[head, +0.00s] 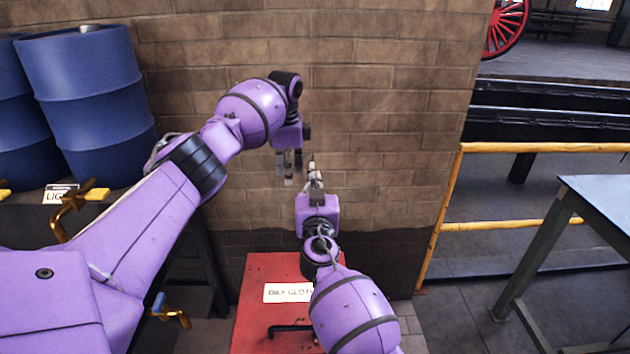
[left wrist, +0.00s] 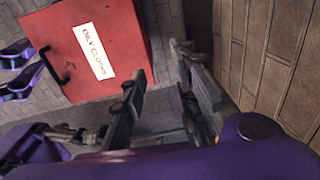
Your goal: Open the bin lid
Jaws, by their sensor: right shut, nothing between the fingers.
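The red bin (head: 262,271) stands on the floor in front of the brick wall, its lid looking shut. A white label (head: 288,292) reading "OILY CLOTHS" and a black bar handle (head: 290,329) are on its red top. My right forearm hides part of it. The bin also shows in the left wrist view (left wrist: 130,40), with its handle (left wrist: 54,66) at the left. My left gripper (head: 288,168) points down, above and beyond the bin, near the wall. Its fingers are apart and empty in the left wrist view (left wrist: 160,62). My right gripper (head: 314,168) is shut and empty, above the bin's far side, close beside the left gripper.
The brick wall (head: 395,110) is close behind both grippers. Blue drums (head: 85,80) stand at the left above brass-coloured levers (head: 75,208). A yellow railing (head: 445,215) and a blue-grey table (head: 605,205) are at the right. Some floor right of the bin is clear.

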